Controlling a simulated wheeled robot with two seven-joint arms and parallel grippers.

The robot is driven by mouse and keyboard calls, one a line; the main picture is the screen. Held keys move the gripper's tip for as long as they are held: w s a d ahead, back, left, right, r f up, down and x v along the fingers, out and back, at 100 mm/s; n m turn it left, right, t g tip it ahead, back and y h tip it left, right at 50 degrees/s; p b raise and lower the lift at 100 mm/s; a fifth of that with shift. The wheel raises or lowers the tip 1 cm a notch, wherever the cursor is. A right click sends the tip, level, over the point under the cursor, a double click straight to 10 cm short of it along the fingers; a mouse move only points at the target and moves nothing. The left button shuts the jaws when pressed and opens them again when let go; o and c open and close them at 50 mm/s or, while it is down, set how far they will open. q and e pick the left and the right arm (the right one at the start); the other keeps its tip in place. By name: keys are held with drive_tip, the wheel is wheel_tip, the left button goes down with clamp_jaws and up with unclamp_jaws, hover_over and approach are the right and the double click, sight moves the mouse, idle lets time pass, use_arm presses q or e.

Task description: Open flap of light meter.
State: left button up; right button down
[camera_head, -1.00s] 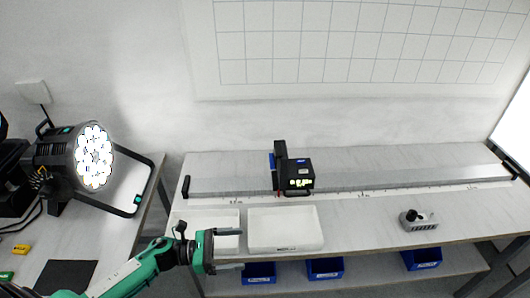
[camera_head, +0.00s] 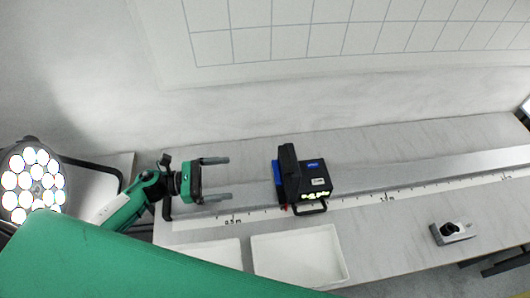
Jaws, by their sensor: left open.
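The light meter (camera_head: 303,182) is a black box with a blue side and a small lit display. It stands on the metal rail on the bench. A dark upright plate (camera_head: 288,172) rises at its left end and looks like the flap. A dark handle loop shows at its front. My left gripper (camera_head: 229,178) is open and empty, its two grey fingers pointing right toward the meter. A clear gap separates the fingertips from the meter. My right gripper is not in view.
Two white trays, one at the left (camera_head: 218,253) and one at the right (camera_head: 299,256), sit in front of the rail. A small grey device (camera_head: 452,232) stands at the right. The lit par can (camera_head: 33,184) is at the far left. A large green part of mine covers the lower left.

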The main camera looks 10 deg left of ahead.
use_arm(q)
drive_tip(key=p, duration=0.2)
approach(280, 171)
drive_tip(key=p+x, duration=0.3)
drive_tip(key=x, duration=0.3)
drive_tip(key=shift+w+d+f+p, duration=0.1)
drive_tip(key=shift+w+d+p, duration=0.25)
drive_tip(key=shift+d, duration=0.25)
drive_tip(key=shift+s, duration=0.1)
drive_tip(key=c, duration=1.2)
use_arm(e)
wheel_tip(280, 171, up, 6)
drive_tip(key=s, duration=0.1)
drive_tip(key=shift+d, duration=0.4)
